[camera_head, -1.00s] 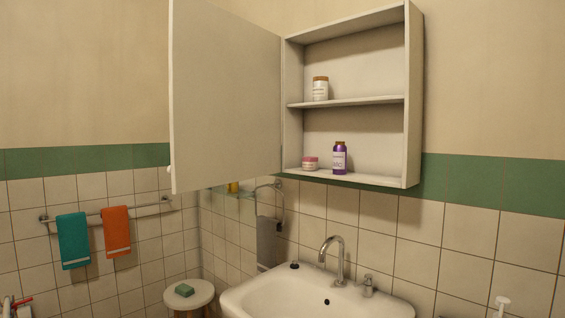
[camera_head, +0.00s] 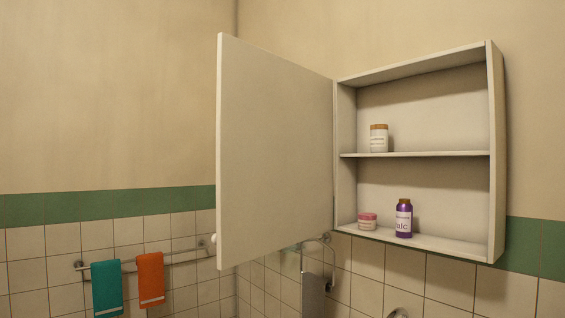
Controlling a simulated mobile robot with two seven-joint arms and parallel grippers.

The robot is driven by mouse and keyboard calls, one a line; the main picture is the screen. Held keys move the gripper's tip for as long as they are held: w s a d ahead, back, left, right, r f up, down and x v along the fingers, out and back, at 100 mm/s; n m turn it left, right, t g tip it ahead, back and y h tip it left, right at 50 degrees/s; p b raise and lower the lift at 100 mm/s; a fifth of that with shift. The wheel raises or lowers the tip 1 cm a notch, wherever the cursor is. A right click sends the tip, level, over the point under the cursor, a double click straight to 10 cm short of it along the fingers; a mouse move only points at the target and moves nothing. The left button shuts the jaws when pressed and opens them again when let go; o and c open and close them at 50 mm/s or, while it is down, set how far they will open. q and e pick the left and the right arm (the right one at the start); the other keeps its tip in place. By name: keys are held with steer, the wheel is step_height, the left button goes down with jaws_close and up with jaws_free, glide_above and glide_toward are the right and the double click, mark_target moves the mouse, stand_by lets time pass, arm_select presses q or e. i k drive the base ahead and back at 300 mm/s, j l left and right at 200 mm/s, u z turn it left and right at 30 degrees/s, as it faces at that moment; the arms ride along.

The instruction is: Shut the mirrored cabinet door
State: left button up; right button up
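The cabinet door (camera_head: 275,155) stands wide open, hinged at the left side of the wall cabinet (camera_head: 497,150). Its plain pale inner face is toward me, and its mirrored side is hidden. A small white knob (camera_head: 213,239) shows at the door's free edge, low on the left. Inside the cabinet, a white jar with a brown lid (camera_head: 379,139) stands on the middle shelf. A pink-lidded jar (camera_head: 367,221) and a purple bottle (camera_head: 404,218) stand on the bottom. Neither of my grippers is in view.
A wall rail (camera_head: 180,259) with a teal towel (camera_head: 107,288) and an orange towel (camera_head: 151,279) is at the lower left. A grey towel (camera_head: 313,294) hangs below the cabinet. The tap's top (camera_head: 398,313) shows at the bottom edge. No object shows in front of the door.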

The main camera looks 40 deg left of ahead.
mark_target(274, 113)
steer(key=i+j, duration=0.15)
steer(key=j, duration=0.3)
steer(key=i+j+z, duration=0.1)
steer(key=j, duration=0.35)
steer(key=i+j, duration=0.2)
steer(key=j, duration=0.25)
steer(key=i+j+z, duration=0.1)
steer(key=j, duration=0.4)
steer(key=i+j, duration=0.15)
steer(key=j, duration=0.3)
steer(key=i+j+z, duration=0.1)
steer(key=j, duration=0.4)
